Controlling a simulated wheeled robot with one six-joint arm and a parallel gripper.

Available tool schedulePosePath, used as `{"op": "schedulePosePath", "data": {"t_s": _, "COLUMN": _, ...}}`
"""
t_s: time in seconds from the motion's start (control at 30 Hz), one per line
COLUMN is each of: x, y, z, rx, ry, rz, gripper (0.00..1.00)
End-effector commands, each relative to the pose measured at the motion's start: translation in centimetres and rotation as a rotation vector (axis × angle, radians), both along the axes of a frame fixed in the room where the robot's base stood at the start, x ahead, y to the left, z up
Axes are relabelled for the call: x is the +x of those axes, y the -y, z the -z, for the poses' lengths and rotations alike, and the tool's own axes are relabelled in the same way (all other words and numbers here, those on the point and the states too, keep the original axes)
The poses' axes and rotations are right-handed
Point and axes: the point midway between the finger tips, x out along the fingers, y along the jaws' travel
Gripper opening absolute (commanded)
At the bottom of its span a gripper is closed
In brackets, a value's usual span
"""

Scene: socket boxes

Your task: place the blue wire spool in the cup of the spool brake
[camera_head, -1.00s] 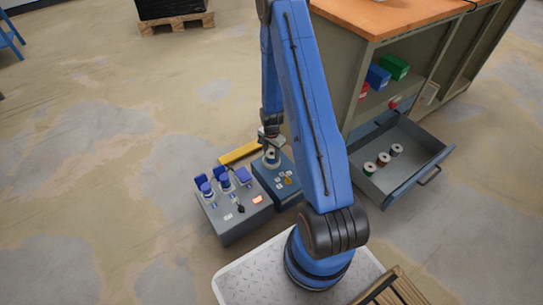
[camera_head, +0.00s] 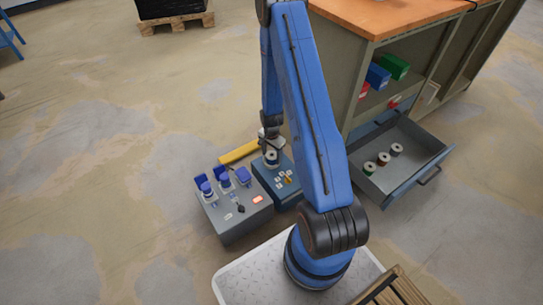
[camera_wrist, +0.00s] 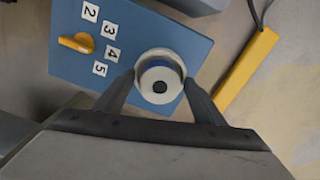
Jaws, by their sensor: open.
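The blue wire spool (camera_wrist: 160,84) stands in the pale round cup (camera_wrist: 148,55) of the spool brake, seen from above in the wrist view. Its light flange and dark centre hole face up, and a strip of blue wire shows at its far edge. The cup is on a blue box (camera_wrist: 70,65), which in the head view (camera_head: 263,176) stands on the floor. My gripper (camera_wrist: 160,80) is open, with one finger on each side of the spool. I cannot tell whether the fingers touch it. In the head view my gripper (camera_head: 270,146) is small and partly hidden.
A yellow selector knob (camera_wrist: 77,42) and number labels are on the box. A grey box (camera_head: 232,222) with blue-topped parts stands at the left. A yellow bar (camera_head: 239,152) lies behind. The open drawer (camera_head: 420,160) at the right holds several spools (camera_head: 383,159).

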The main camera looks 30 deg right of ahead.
Motion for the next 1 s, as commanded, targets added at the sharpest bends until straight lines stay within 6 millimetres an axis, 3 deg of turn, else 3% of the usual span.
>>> {"op": "schedulePosePath", "data": {"t_s": 0.7, "x": 0.1, "y": 0.0, "z": -9.7, "rx": -0.001, "ry": 0.002, "rz": 0.0, "gripper": 0.64}}
{"op": "schedulePosePath", "data": {"t_s": 1.0, "x": 0.0, "y": 0.0, "z": -12.0, "rx": 0.0, "ry": 0.001, "rz": -0.001, "gripper": 0.64}}
